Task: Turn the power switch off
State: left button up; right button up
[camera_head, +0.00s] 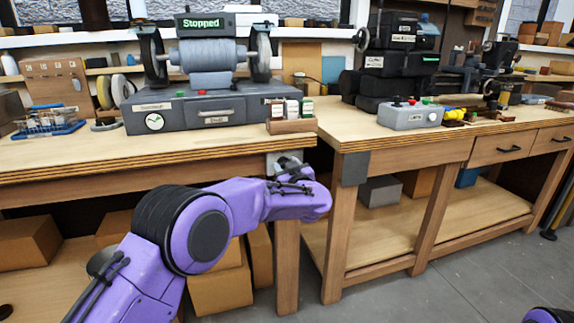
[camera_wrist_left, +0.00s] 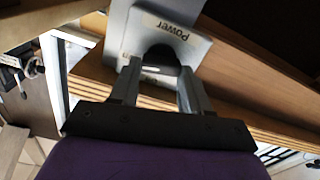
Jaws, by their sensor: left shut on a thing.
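The power switch is a light plate marked "Power" (camera_wrist_left: 140,30) with a dark round knob (camera_wrist_left: 158,54) on it, seen in the left wrist view. In the head view the plate (camera_head: 274,160) shows partly at the front edge of the left workbench, near its right corner. My left gripper (camera_wrist_left: 160,70) is shut on the knob, one finger on each side of it. In the head view my left arm reaches up to the plate and hides most of it. The knob's exact setting is hard to read. My right gripper is not in view.
A bench grinder (camera_head: 207,58) with a "Stopped" display (camera_head: 201,23) stands on the left workbench (camera_head: 75,150). A small rack of bottles (camera_head: 291,122) sits near the corner. A grey control box (camera_head: 410,116) is on the right workbench. Cardboard boxes (camera_head: 221,290) stand below.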

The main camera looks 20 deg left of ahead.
pick_arm(q)
jog(key=shift+s+a+f+n+b, duration=0.15)
jog(key=shift+n+b, duration=0.2)
jog(key=shift+n, duration=2.2)
jog(key=shift+w+d+f+n+b, duration=0.1)
jog(key=shift+n+b, duration=0.25)
jog(key=shift+n, duration=2.25)
jog(key=shift+s+a+f+n+b, duration=0.15)
jog(key=shift+n+b, duration=0.2)
jog(key=shift+n, duration=2.2)
jog(key=o, duration=1.1)
jog(key=shift+w+d, duration=0.1)
jog(key=shift+c, duration=0.2)
jog(key=v, duration=1)
jog(key=shift+s+d+p, duration=0.2)
jog(key=shift+s+p, duration=0.05)
jog(key=shift+p, duration=0.15)
